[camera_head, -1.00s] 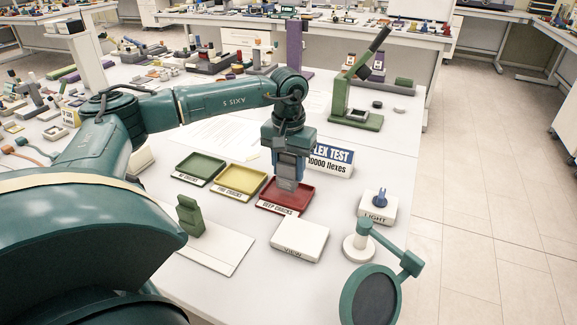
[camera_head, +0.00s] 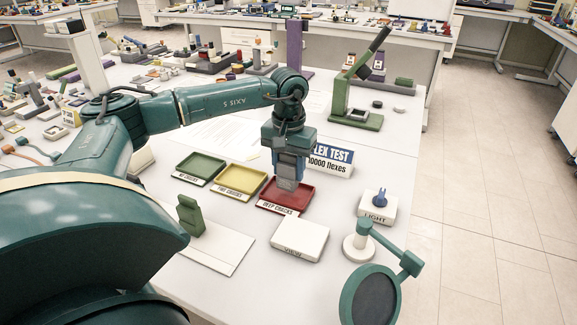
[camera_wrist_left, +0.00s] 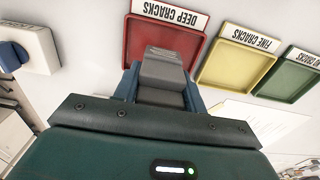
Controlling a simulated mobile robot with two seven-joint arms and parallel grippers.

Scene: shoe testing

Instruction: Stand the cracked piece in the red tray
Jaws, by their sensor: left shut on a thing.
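The cracked piece is a grey block (camera_head: 287,184) held upright in my left gripper (camera_head: 291,170). In the left wrist view the grey piece (camera_wrist_left: 163,74) sits between the blue fingers, and any cracks are too small to make out. The red tray (camera_head: 308,199), labelled DEEP CRACKS, lies right below the piece. It also shows in the left wrist view (camera_wrist_left: 138,45), with the piece's far end over its floor. I cannot tell whether the piece touches the tray floor. My right gripper is not in view.
The yellow tray (camera_head: 259,174) and green tray (camera_head: 219,163) lie left of the red one. A flex test sign (camera_head: 332,168) stands close behind the gripper. A white block (camera_head: 299,237) is in front, and a light switch box (camera_head: 377,208) and magnifier (camera_head: 375,298) are at right.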

